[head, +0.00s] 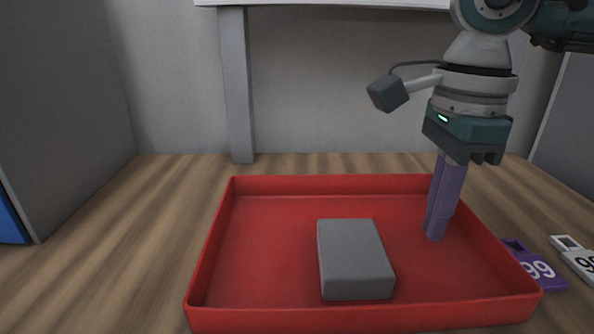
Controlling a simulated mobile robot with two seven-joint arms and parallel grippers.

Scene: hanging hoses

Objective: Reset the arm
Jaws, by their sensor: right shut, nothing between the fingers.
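My right arm comes in from the upper right of the head view. Its gripper (436,236) points down, with its long purple fingers together and nothing between them. The fingertips are over the right part of a red tray (212,262), to the right of a grey block (354,258) and apart from it. I cannot tell whether the tips touch the tray floor. My left gripper is not in view.
A purple tag (541,268) and a white tag (577,256), both with numbers, lie right of the tray. A grey post (236,90) stands behind it. Grey panels (60,110) bound the sides. The wooden surface left of the tray is clear.

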